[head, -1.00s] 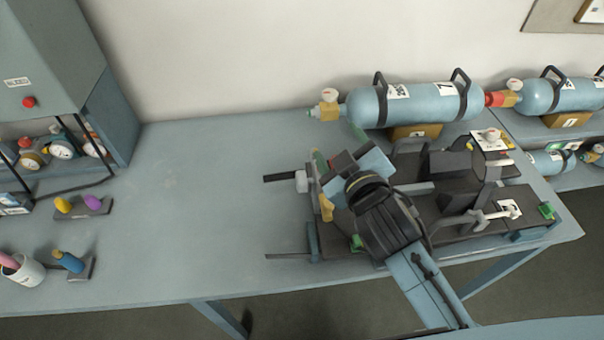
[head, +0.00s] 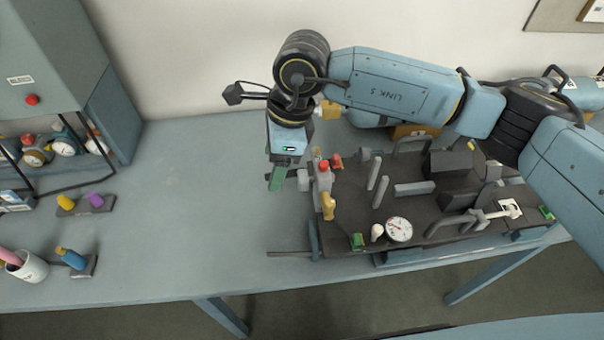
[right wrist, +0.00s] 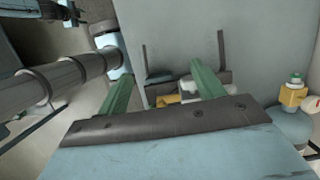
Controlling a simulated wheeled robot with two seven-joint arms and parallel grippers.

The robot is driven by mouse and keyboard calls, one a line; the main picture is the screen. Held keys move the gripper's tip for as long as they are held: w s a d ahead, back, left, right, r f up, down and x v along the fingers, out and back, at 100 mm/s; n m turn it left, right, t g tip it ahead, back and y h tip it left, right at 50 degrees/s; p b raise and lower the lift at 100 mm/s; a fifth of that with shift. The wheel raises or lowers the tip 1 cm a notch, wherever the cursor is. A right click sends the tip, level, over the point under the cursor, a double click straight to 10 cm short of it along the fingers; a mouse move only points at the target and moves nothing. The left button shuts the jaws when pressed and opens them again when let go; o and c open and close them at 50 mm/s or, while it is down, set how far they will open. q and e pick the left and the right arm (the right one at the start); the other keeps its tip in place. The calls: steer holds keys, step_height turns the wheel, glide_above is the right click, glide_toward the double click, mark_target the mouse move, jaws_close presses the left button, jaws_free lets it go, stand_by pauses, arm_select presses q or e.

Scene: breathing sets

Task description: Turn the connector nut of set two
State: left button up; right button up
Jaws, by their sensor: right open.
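A breathing set lies on the bench on a black backplate (head: 350,215), with a round white gauge (head: 399,229) near its front. At its left end are a grey fitting (head: 322,180), a red knob (head: 324,165) and a yellow part (head: 328,205). I cannot tell which part is the connector nut. My right gripper (head: 284,180) points down beside this end, its green fingers open and empty. In the right wrist view, the fingers (right wrist: 163,88) are spread, with yellow and white parts (right wrist: 180,98) beyond them. My left gripper is not in view.
A blue cylinder (head: 364,118) with a brass valve (head: 330,109) lies behind, mostly hidden by my right arm. A cabinet (head: 50,70) with several gauges, coloured plugs (head: 70,258) and a cup (head: 30,268) stand left. The bench's left middle is clear.

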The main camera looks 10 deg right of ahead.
mark_target(303, 181)
steer(key=w+d+t+h, duration=0.1)
steer(key=w+d+h, duration=0.25)
steer(key=d, duration=0.25)
steer(key=shift+y, duration=0.25)
steer(key=f, duration=0.4)
steer(key=w+f+p, duration=0.1)
steer(key=f, duration=0.3)
steer(key=f+p, duration=0.1)
steer(key=f, duration=0.3)
steer(key=shift+w+a, duration=0.25)
steer(key=shift+c, duration=0.2)
steer(key=c, duration=0.9)
steer(key=shift+f+t, duration=0.1)
steer(key=shift+t, duration=0.2)
steer(key=shift+c, duration=0.2)
steer(key=shift+s+t+b, duration=0.1)
steer(key=shift+t+b, duration=0.3)
steer(key=shift+t, duration=0.1)
steer(key=t+b, duration=0.1)
steer(key=b, duration=0.2)
steer(key=t+b, duration=0.2)
steer(key=b, duration=0.1)
steer(key=t+b, duration=0.2)
steer(key=b, duration=0.1)
steer(key=shift+s+f, duration=0.35)
steer(key=shift+r+t+b, duration=0.15)
steer(key=shift+t+b, duration=0.25)
steer(key=shift+b, duration=0.6)
